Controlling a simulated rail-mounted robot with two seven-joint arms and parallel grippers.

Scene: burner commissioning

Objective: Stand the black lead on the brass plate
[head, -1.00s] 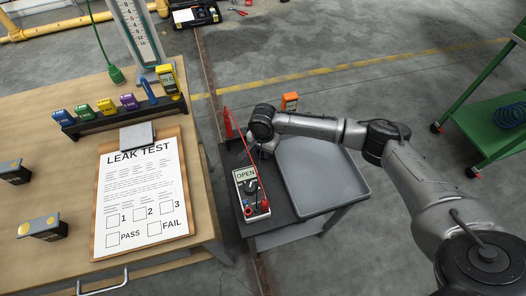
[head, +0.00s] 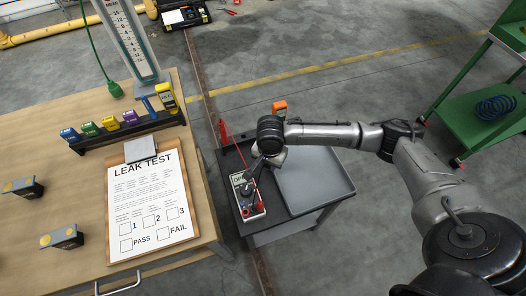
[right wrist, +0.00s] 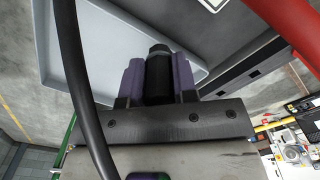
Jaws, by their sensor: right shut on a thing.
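My right gripper (head: 254,170) is low over the small dark cart, at the far end of the meter (head: 248,201). In the right wrist view its purple-padded fingers (right wrist: 158,80) are shut on the black lead (right wrist: 159,75), a thick dark handle. A black cable (right wrist: 72,60) runs down the left of that view. The lead's tip is hidden, and in the head view the arm hides the lead. The red lead (head: 223,133) stands upright at the cart's far left corner. I cannot make out the brass plate. My left gripper is not in view.
A grey tray (head: 335,190) fills the cart's right side. An orange device (head: 279,108) sits behind the arm. The wooden bench (head: 215,236) with the leak test clipboard (head: 116,262) is on the left. A green cart (head: 455,105) stands at the far right.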

